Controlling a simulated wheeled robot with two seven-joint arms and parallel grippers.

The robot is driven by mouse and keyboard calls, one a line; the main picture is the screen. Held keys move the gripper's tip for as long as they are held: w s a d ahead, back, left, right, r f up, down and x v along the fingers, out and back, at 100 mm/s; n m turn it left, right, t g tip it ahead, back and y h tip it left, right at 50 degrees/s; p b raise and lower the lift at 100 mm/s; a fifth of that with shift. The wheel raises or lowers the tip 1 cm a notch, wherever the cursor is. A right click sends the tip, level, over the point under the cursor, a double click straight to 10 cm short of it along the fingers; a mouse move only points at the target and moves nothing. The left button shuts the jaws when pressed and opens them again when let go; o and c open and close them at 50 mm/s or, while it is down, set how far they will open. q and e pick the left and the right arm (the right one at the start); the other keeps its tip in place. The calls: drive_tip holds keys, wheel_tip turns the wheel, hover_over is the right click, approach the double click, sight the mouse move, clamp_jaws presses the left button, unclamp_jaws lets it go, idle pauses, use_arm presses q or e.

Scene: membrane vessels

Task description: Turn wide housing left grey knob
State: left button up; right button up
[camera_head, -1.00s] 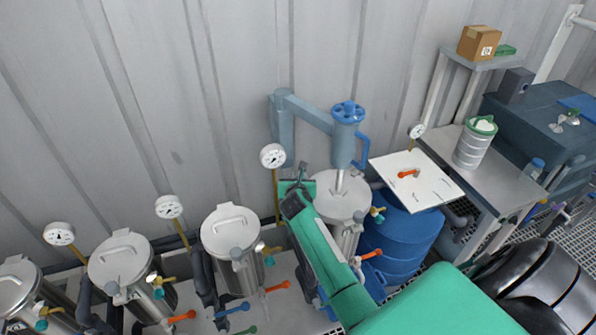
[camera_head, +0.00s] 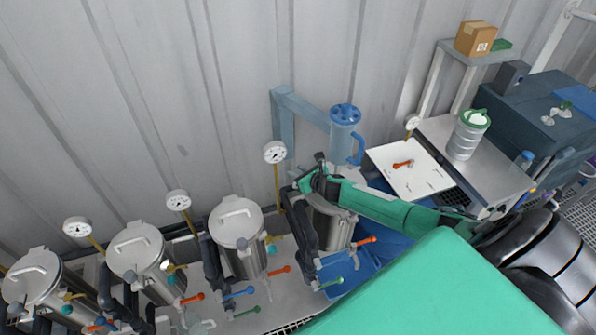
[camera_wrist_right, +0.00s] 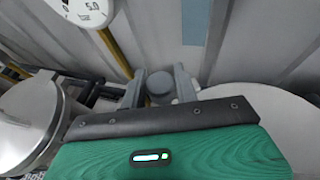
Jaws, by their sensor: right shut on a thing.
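The wide housing (camera_head: 335,225) is the steel vessel below the blue hoist, partly covered by my right arm. Its pale lid shows at the right of the right wrist view (camera_wrist_right: 270,105). My right gripper (camera_head: 319,160) is at the upper left of this housing. In the right wrist view my fingers (camera_wrist_right: 160,84) stand either side of a round grey knob (camera_wrist_right: 160,88) and are shut on it. In the head view the hand hides the knob. My left gripper is not in view.
Steel vessels with handled lids (camera_head: 237,222) stand in a row at left, with gauges (camera_head: 275,152) on yellow stems. A blue-wheeled hoist (camera_head: 345,130) is behind the housing. A white board (camera_head: 420,178) and a bench (camera_head: 490,175) are at right. The wall is close behind.

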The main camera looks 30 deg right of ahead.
drive_tip(key=shift+d+n+g+y, duration=0.1)
drive_tip(key=shift+n+g+y, duration=0.3)
drive_tip(key=shift+n+y, duration=0.9)
drive_tip(key=shift+y, duration=0.3)
drive_tip(key=o, duration=1)
drive_tip(key=shift+w, duration=0.1)
drive_tip(key=shift+c, duration=0.2)
